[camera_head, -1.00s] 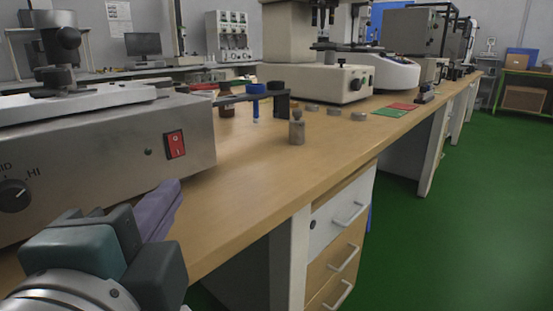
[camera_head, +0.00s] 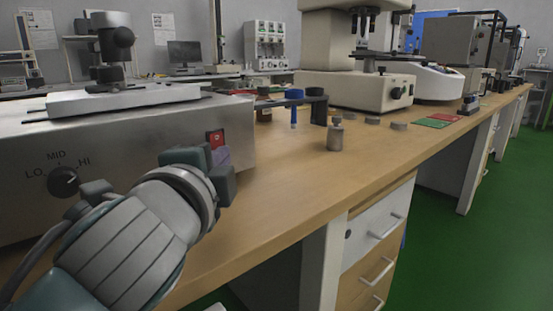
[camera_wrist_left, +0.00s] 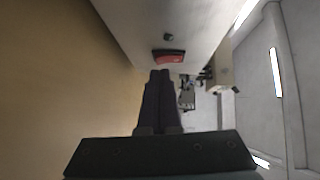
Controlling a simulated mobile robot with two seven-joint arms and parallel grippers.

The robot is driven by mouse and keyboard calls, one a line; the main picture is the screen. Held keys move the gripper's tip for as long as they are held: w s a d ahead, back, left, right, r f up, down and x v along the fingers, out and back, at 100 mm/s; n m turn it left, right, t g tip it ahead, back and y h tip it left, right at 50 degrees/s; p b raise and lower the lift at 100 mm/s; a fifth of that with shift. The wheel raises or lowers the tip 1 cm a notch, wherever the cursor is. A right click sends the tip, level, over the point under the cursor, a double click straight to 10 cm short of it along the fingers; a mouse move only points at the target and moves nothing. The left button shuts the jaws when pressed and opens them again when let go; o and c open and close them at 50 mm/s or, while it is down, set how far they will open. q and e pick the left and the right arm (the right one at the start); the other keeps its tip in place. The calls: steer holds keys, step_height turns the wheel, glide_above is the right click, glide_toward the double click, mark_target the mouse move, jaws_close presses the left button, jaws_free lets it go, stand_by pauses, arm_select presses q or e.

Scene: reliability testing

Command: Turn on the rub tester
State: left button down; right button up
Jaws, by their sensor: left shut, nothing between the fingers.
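The rub tester (camera_head: 120,135) is a grey metal box at the left of the bench in the head view. Its front has a LO-MID-HI knob (camera_head: 64,181) and a red rocker switch (camera_head: 215,139) near the right end. The switch also shows in the left wrist view (camera_wrist_left: 168,56). My left gripper (camera_head: 222,156) is shut and empty, its fingertips close to the switch and partly covering its lower area. In the left wrist view the fingertips (camera_wrist_left: 160,73) point at the switch just below it. I cannot tell whether they touch it. My right gripper is not in view.
A small metal weight (camera_head: 335,136) stands on the wooden bench (camera_head: 290,185). Blue and black posts, small discs and a beige microscope-like machine (camera_head: 355,88) stand farther back. The bench front is clear.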

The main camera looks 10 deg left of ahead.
arm_select(q)
steer(key=shift+w+a, duration=0.25)
steer(key=shift+a, duration=0.05)
steer(key=shift+a+f+b, duration=0.1)
steer(key=shift+f+b, duration=0.2)
steer(key=shift+b, duration=0.3)
steer(key=shift+w+a+t+b, duration=0.1)
steer(key=shift+t+b, duration=0.2)
steer(key=shift+r, duration=0.15)
